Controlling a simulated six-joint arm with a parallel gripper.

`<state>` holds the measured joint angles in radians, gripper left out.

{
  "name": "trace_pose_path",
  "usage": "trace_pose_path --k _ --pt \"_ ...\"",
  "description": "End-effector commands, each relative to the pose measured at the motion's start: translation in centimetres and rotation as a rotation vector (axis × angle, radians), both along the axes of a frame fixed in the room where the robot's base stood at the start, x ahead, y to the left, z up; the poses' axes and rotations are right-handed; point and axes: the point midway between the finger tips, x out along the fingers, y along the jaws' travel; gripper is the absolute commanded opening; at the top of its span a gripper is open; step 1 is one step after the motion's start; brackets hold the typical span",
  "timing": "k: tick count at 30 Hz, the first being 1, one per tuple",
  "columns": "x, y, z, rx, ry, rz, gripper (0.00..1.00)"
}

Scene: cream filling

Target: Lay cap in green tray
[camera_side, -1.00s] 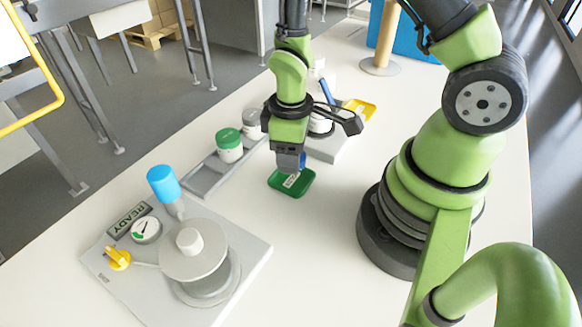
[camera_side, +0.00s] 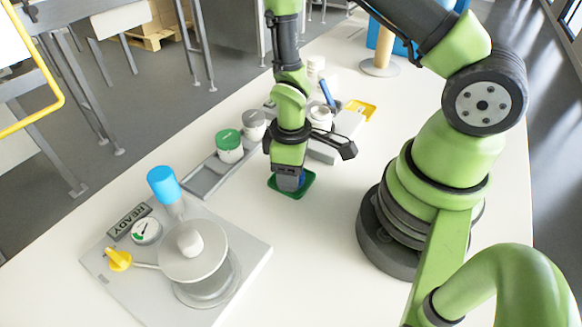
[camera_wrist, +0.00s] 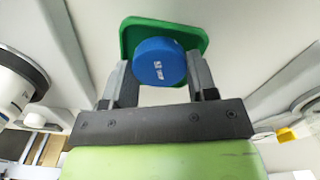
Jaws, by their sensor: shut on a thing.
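The cap is blue and round with small white print; it shows in the wrist view (camera_wrist: 158,62) between my two fingers. My gripper (camera_wrist: 155,80) is shut on the cap's sides. In the side view my gripper (camera_side: 290,184) points down over the green tray (camera_side: 307,188), low and close to its floor. The tray also shows behind the cap in the wrist view (camera_wrist: 190,34). The cap is mostly hidden by the fingers in the side view, and I cannot tell whether it touches the tray.
A grey rack (camera_side: 205,180) with a green-lidded jar (camera_side: 229,146) and a grey-lidded jar (camera_side: 254,125) stands left of my gripper. A machine with a round plate (camera_side: 193,250) stands at the front left. The table in front is clear.

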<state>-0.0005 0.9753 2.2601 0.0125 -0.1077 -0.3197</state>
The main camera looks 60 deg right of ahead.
Motion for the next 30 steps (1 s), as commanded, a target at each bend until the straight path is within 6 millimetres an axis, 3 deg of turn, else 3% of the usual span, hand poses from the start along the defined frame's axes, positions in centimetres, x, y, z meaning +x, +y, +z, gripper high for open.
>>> trace_pose_path --k 1,3,11,14,15,24,30 --pt "0.1 0.0 -0.6 0.0 0.0 0.004 0.59" --pt "0.1 0.0 -0.6 0.001 -0.002 0.004 0.72" --pt "0.2 0.0 0.3 0.001 -0.005 0.007 0.73" --pt "0.3 0.0 1.8 -0.001 -0.007 0.007 0.73" --pt "0.2 0.0 2.5 0.0 -0.008 0.006 0.78" --pt "0.2 0.0 8.3 0.001 -0.008 0.004 0.78" --pt "0.1 0.0 11.1 0.001 -0.004 0.003 0.78"
